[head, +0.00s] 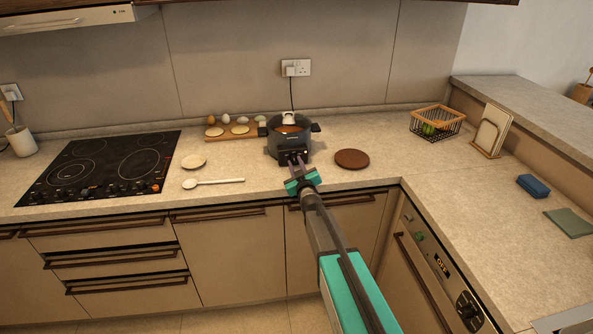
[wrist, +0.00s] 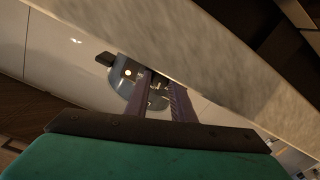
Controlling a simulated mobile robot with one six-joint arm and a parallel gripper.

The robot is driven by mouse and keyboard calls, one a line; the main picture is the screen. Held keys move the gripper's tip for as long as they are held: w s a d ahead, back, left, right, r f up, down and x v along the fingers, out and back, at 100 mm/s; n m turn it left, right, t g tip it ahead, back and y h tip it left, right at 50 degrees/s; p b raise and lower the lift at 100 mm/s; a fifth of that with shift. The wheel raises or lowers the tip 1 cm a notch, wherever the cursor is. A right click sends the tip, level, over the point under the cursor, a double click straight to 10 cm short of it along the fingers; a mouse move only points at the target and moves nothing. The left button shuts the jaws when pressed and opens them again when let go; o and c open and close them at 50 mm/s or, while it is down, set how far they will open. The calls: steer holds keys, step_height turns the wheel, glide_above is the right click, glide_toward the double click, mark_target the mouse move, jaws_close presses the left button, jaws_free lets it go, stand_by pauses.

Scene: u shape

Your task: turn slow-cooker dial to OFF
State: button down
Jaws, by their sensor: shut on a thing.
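The dark slow cooker (head: 275,146) stands on the counter against the back wall, with a lid and a pale knob on top. Its front panel carries a small orange light near the right side. My gripper (head: 298,163) reaches the front panel from the front and is shut on the dial there. The dial is mostly hidden by the fingers, so its pointer and setting cannot be read. In the wrist view, the two fingers of my gripper (wrist: 164,88) extend to the cooker's front (wrist: 122,84), where a lit spot shows beside them.
A brown round board (head: 352,159) lies right of the cooker. A spoon (head: 213,182) and small dish (head: 193,162) lie to the left, near the black hob (head: 105,165). Eggs on a wooden holder (head: 228,132) stand behind. A wire basket (head: 436,122) is at right.

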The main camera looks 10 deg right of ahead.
steer(key=shift+f+n+b, duration=0.15)
steer(key=shift+n+b, duration=1.35)
steer(key=shift+b, duration=0.9)
steer(key=n+b, duration=0.2)
steer(key=shift+b, duration=0.4)
steer(key=n+b, duration=0.2)
steer(key=n, duration=0.2)
steer(key=shift+r+b, duration=0.2)
steer(key=shift+b, duration=0.1)
steer(key=shift+n, duration=0.3)
steer(key=c, duration=1.5)
jaws_free()
steer(key=shift+a, duration=0.1)
steer(key=shift+h, duration=0.3)
steer(key=shift+s, duration=0.15)
steer(key=shift+s+d+r, duration=0.1)
steer(key=shift+s+r, duration=0.05)
steer(key=shift+s, duration=3.25)
steer(key=shift+s+d+r, duration=0.1)
steer(key=shift+s+r, duration=0.05)
steer(key=shift+s, duration=3.2)
